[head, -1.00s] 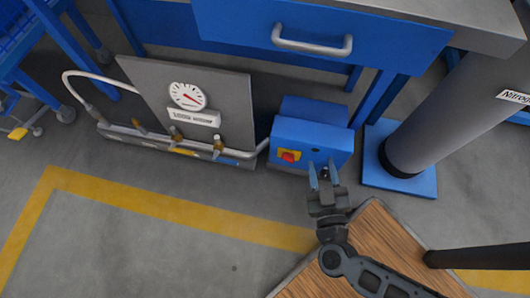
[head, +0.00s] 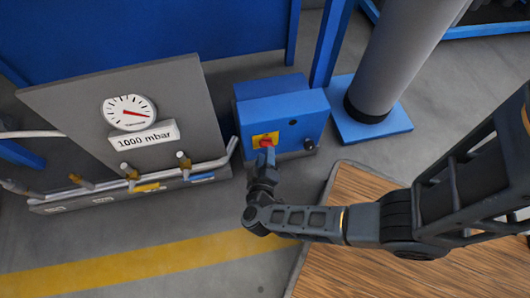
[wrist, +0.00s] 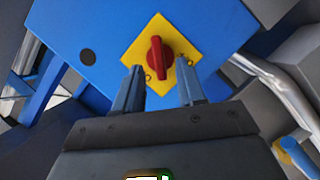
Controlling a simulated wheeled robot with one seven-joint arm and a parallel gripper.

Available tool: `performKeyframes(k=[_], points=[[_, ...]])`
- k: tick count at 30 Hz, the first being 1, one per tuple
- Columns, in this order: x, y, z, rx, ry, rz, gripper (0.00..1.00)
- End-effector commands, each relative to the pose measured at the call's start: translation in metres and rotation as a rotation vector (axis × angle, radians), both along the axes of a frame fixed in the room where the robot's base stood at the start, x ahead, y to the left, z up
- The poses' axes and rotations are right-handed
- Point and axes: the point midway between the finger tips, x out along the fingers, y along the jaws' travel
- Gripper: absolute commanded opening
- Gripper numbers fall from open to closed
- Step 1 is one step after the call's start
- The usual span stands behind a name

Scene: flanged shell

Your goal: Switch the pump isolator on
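The pump isolator is a red rotary knob (wrist: 157,58) on a yellow square plate (wrist: 183,75), fixed to the front of a blue box. The blue box (head: 300,105) stands on the floor in the head view, and its knob (head: 266,142) is partly covered there by my gripper. My gripper (wrist: 158,78) is open in the wrist view, its two blue-grey fingers apart. The fingertips are close in front of the plate, on either side of the knob's lower part. I cannot tell whether they touch the knob, which looks slightly tilted in the wrist view.
A gauge panel (head: 180,90) reading "1000 mbar" stands left of the box, with a pipe and brass valves (head: 130,172) along its foot. A grey cylinder (head: 395,60) on a blue base is at the right. A wooden top (head: 345,200) lies below my arm.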

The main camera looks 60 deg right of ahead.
Motion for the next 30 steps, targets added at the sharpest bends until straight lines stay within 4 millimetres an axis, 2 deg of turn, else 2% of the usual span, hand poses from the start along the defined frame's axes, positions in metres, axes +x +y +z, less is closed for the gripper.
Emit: performKeyframes(k=[6, 16, 28, 30], points=[[0.007, -0.021, -0.007, 0.0, -0.001, 0.0, 0.39], [0.009, -0.025, -0.006, 0.001, -0.001, 0.001, 0.39], [0.009, -0.024, -0.006, 0.001, -0.001, 0.001, 0.02], [0.009, -0.024, -0.006, 0.001, -0.001, 0.001, 0.0]])
